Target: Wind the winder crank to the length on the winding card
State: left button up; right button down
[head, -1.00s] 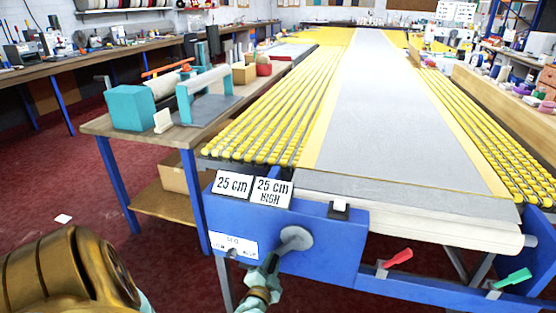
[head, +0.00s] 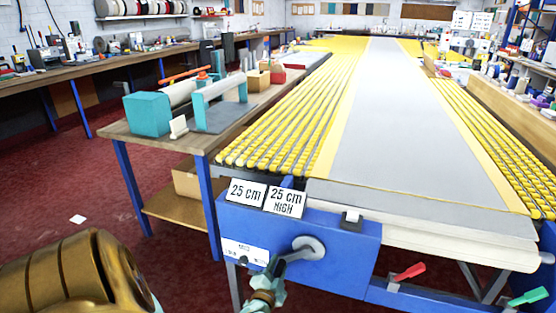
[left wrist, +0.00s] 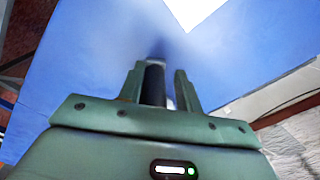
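The winder is a blue box (head: 345,240) at the front end of the long table. Its grey crank (head: 308,247) is on the front face, with its arm pointing lower left. A white label (head: 245,253) on the front is too small to read. My left gripper (head: 277,268) is at the crank's outer end. In the left wrist view its fingers (left wrist: 160,88) stand either side of the dark crank handle (left wrist: 153,86), with a gap at the right finger. My right gripper is not seen.
A grey rug strip (head: 385,120) lies along the table between yellow rollers (head: 290,125). A red lever (head: 408,272) and a green lever (head: 528,297) stick out on the right. A side bench (head: 130,130) with a teal roller device (head: 150,114) stands left. Red floor is open at left.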

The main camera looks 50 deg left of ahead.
pick_arm(q)
jog(key=shift+o, duration=0.6)
jog(key=shift+r, duration=0.15)
jog(key=shift+d, duration=0.1)
jog(key=p+v, duration=0.4)
jog(key=v, duration=1.2)
jog(key=shift+d, duration=0.15)
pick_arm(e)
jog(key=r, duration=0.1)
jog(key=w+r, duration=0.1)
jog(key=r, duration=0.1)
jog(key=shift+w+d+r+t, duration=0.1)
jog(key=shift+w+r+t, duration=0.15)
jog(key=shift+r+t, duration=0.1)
pick_arm(q)
jog(key=shift+c, duration=0.4)
